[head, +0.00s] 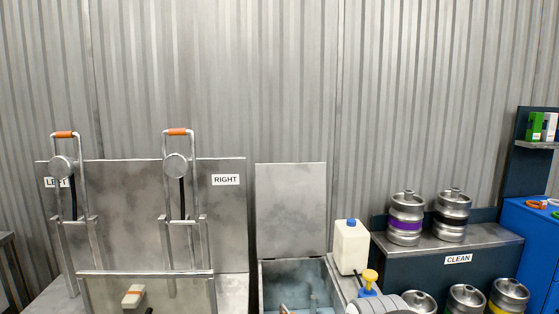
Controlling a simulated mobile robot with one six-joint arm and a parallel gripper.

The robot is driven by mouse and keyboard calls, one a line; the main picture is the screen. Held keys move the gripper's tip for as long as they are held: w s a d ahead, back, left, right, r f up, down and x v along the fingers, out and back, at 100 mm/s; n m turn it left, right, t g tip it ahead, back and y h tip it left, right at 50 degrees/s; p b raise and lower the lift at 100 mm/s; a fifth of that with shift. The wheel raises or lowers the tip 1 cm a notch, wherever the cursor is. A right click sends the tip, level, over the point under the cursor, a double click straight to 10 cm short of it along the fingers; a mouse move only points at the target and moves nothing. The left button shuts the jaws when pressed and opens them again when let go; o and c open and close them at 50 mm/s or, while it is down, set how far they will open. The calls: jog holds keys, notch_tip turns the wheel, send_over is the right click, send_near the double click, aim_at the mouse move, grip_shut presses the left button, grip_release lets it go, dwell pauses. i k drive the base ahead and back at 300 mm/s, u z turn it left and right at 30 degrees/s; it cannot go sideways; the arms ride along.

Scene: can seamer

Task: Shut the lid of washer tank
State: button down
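The washer tank (300,273) is an open-topped grey metal box at the bottom centre of the head view. Its lid (291,210) is a flat grey metal panel standing about upright at the tank's back edge, so the tank is open. The inside looks pale bluish, and a small brownish piece shows low in it, too cut off to identify. The tank's front is below the picture edge.
Left stands a metal station with two orange-gripped levers (177,131) and a RIGHT label. Right of the tank are a white jug (351,246), a yellow-topped blue item (369,279) and grey rounded discs. Several kegs (405,218) stand at the CLEAN bench. Space above the tank is clear.

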aim_at(291, 197)
jog(key=z, duration=0.1)
jog(key=i, duration=0.9)
jog(key=u, duration=0.05)
